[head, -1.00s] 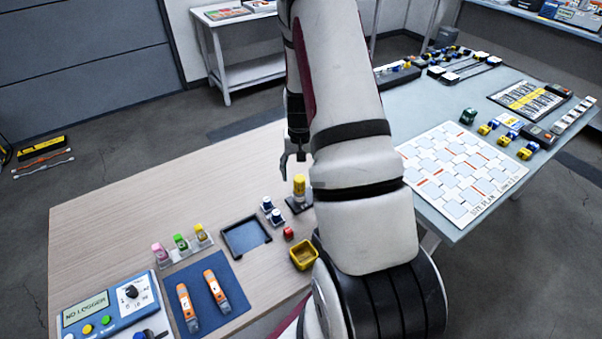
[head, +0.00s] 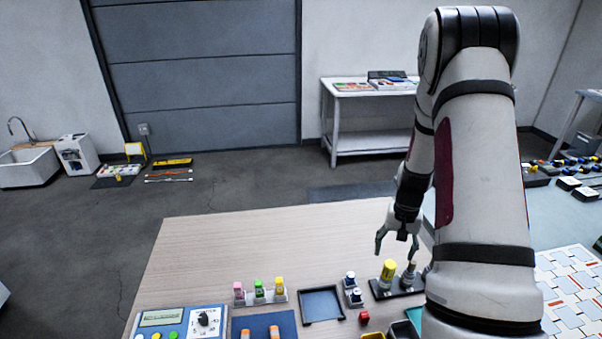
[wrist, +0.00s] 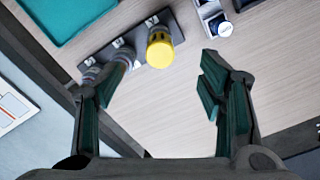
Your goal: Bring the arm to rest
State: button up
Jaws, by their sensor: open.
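My gripper (head: 397,243) hangs over the wooden table, its fingers pointing down and spread apart. In the wrist view my gripper (wrist: 160,95) is open, with only bare wood between the fingers. A yellow-topped cylinder (head: 388,270) stands in a dark holder (head: 383,293) close to my gripper in the head view. It also shows in the wrist view (wrist: 160,48), just beyond the fingertips and apart from them. A grey cylinder (head: 408,275) stands beside it in the same holder. My left finger overlaps part of that holder in the wrist view.
A dark square tray (head: 321,306), a small holder with white-blue caps (head: 351,290), a red block (head: 364,317) and a rack of coloured vials (head: 259,291) are on the table. A control box (head: 178,322) stands at front left. The table's back left is clear.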

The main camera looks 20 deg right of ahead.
jog(key=a+r+n+t, duration=0.1)
jog(key=a+r+n, duration=0.1)
jog(key=a+r, duration=0.8)
jog(key=a+r+n+t, duration=0.2)
jog(key=a+r, duration=0.4)
jog(key=r, duration=0.8)
jog(key=s+a+r+n+t, duration=0.1)
jog(key=s+a+r+n, duration=0.1)
jog(key=s+a+r, duration=0.3)
jog(key=s+a+r+n+t, duration=0.1)
jog(key=s+a+r+n, duration=0.2)
jog(key=s, duration=0.8)
jog(key=a+r, duration=0.2)
jog(key=a, duration=0.2)
jog(key=shift+s+a+t, duration=0.15)
jog(key=shift+a+t, duration=0.15)
jog(key=shift+a, duration=0.05)
jog(key=shift+c, duration=0.6)
